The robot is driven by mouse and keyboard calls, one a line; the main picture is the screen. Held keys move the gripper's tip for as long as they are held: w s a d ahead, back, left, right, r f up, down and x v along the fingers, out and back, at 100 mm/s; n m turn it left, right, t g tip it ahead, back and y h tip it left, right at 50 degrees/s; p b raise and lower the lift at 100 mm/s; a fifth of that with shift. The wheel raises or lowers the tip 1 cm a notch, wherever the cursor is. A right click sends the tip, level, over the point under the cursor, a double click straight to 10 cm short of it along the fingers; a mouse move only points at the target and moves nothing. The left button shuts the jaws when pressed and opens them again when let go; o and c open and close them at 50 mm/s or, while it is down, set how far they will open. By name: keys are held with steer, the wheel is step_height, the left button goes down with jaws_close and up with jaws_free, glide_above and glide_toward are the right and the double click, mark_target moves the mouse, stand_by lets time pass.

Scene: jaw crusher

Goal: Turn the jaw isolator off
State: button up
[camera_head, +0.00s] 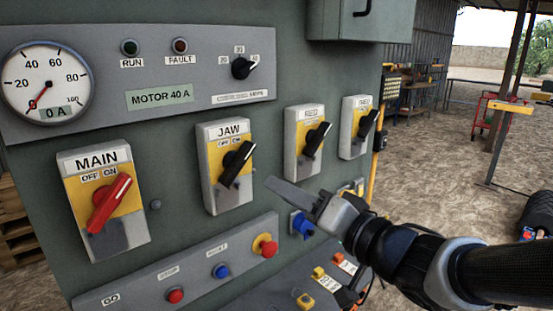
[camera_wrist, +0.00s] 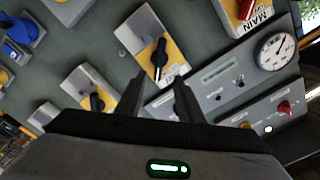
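The JAW isolator (camera_head: 212,180) is a grey box with a yellow plate on the front of the green cabinet, between MAIN and the isolators to its right. Its black handle (camera_head: 236,164) is tilted, upper end to the right, on the ON label's side. My gripper (camera_head: 272,183) is just right of the JAW isolator, apart from the handle, with one finger visible side-on pointing left. In the wrist view the two fingers (camera_wrist: 161,92) stand apart with nothing between them. The JAW handle (camera_wrist: 160,58) appears beyond the gap between the fingertips.
The MAIN isolator (camera_head: 72,200) with a red handle is to the left; two more black-handled isolators (camera_head: 293,150) (camera_head: 347,140) are to the right. A button strip (camera_head: 140,290) and a blue plug (camera_head: 301,224) lie below. A gauge panel (camera_head: 200,60) is above.

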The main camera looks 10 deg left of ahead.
mark_target(240, 167)
steer(key=b+x, duration=0.2)
steer(key=x, duration=1.2)
steer(key=shift+w+a, duration=0.15)
steer(key=shift+w, duration=0.1)
jaws_close()
